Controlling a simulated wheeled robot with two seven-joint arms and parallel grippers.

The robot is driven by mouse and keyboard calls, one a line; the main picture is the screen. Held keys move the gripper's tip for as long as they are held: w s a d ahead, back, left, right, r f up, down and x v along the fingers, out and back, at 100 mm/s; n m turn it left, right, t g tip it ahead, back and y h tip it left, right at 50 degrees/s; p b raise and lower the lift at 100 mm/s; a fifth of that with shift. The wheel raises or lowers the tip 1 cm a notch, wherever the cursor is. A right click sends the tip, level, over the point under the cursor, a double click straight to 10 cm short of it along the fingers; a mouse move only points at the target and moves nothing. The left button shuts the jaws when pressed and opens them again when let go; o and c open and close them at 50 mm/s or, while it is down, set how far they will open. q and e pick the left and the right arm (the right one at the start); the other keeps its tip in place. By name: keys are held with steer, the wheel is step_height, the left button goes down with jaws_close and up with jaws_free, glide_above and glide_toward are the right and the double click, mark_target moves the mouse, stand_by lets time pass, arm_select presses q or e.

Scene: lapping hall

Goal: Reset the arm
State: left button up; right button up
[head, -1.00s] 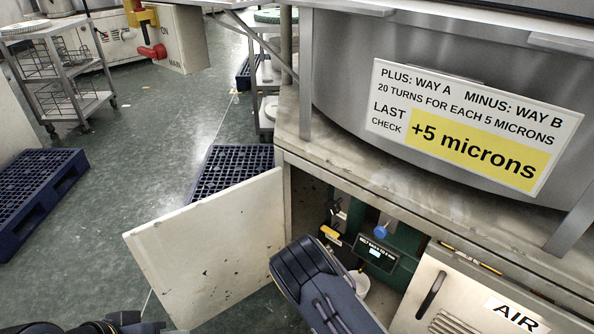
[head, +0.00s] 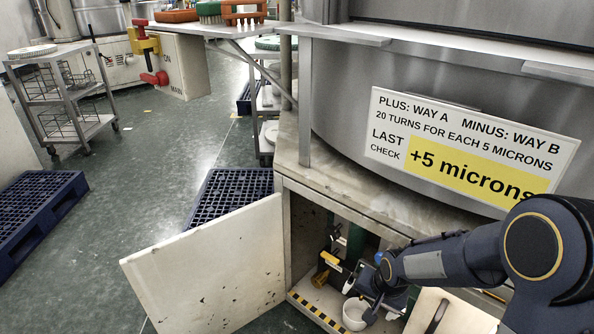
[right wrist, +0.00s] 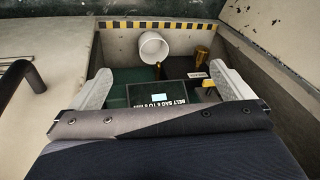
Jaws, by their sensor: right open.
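My right arm comes in from the right in the head view and reaches down into the open cabinet under the big steel drum. My right gripper (head: 362,297) is at the cabinet opening, close to a white cup (head: 355,314). In the right wrist view the gripper (right wrist: 163,86) has its two pale fingers wide apart, with nothing held between them. The dark box with a small lit display (right wrist: 160,97) and belt sag lettering shows beyond and between the fingers. The white cup (right wrist: 153,47) lies farther off. My left gripper is out of view.
The white cabinet door (head: 205,270) stands open to the left. A striped yellow and black sill (head: 318,312) edges the cabinet floor. A sign (head: 465,150) reads +5 microns. Blue pallets (head: 38,215) and a wire-basket trolley (head: 75,100) stand left, with clear floor between.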

steer(key=s+d+r+n+t+y, duration=0.1)
steer(key=s+d+r+y, duration=0.15)
steer(key=s+r, duration=0.9)
steer(key=s+r+n+t, duration=0.25)
steer(key=s+r, duration=0.25)
steer(key=s, duration=0.7)
step_height(320, 180, up, 33)
steer(key=g+p, duration=0.1)
steer(key=p, duration=3.2)
steer(key=shift+w+d+n, duration=0.3)
steer(key=shift+w+n, duration=0.05)
steer(key=shift+n, duration=0.1)
